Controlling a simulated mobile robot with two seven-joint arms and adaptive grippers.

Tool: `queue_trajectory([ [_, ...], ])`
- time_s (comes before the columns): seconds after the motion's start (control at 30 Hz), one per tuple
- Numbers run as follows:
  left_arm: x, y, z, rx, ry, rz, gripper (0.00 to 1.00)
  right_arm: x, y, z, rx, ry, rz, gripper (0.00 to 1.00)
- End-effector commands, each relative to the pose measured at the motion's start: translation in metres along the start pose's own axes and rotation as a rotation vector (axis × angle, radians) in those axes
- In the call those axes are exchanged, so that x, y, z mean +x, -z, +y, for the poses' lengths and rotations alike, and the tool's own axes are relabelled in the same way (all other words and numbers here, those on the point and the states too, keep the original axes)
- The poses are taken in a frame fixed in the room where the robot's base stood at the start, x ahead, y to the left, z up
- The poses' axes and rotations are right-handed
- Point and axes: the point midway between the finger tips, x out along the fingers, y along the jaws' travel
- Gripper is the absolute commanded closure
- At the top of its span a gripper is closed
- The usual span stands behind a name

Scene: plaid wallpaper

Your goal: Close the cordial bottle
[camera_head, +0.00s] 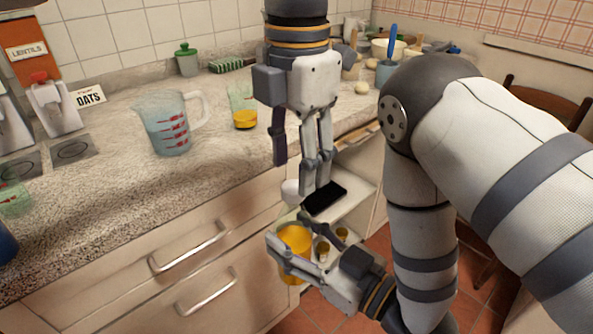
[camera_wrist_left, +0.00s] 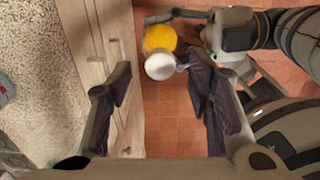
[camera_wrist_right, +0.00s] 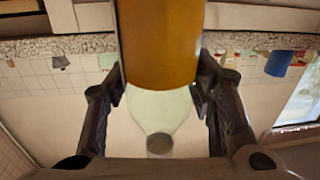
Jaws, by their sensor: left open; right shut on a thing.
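The cordial bottle (camera_head: 295,242) has a clear body with orange liquid and is held upright in front of the cabinet. My right gripper (camera_head: 284,257) is shut around its body; amber liquid and the pale shoulder (camera_wrist_right: 160,105) show between the fingers in the right wrist view. A pale round piece (camera_head: 290,190) is at the bottle's top; it shows white in the left wrist view (camera_wrist_left: 160,66). I cannot tell whether it is seated on the mouth. My left gripper (camera_head: 300,176) points down, open and empty, above and slightly right of the bottle.
A measuring jug (camera_head: 170,125) and a glass with yellow liquid (camera_head: 244,118) stand on the counter (camera_head: 110,185). Drawer handles (camera_head: 190,247) project at the left.

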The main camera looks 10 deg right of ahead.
Motion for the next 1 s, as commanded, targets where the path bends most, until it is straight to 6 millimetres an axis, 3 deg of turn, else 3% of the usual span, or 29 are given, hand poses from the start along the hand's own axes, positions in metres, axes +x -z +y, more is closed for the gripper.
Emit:
queue_trajectory([
  [0.17, -0.017, 0.0, 0.0, 0.0, 0.0, -0.001, 0.54, 0.0, 0.001, 0.0, -0.001, 0.0, 0.004, 1.0],
  [0.47, -0.018, 0.0, 0.0, -0.011, -0.001, 0.0, 0.56, 0.0, 0.001, 0.0, -0.001, 0.0, 0.004, 1.0],
  [0.57, -0.019, 0.001, -0.001, -0.136, -0.003, 0.004, 0.56, 0.0, 0.001, 0.0, -0.001, 0.0, 0.004, 1.0],
  [0.67, -0.02, 0.002, -0.002, -0.436, -0.004, 0.013, 0.56, 0.0, 0.001, 0.0, -0.001, 0.0, 0.004, 1.0],
  [1.0, -0.028, 0.006, -0.005, -1.812, -0.026, 0.028, 0.56, 0.0, 0.001, 0.0, -0.001, 0.0, 0.004, 1.0],
])
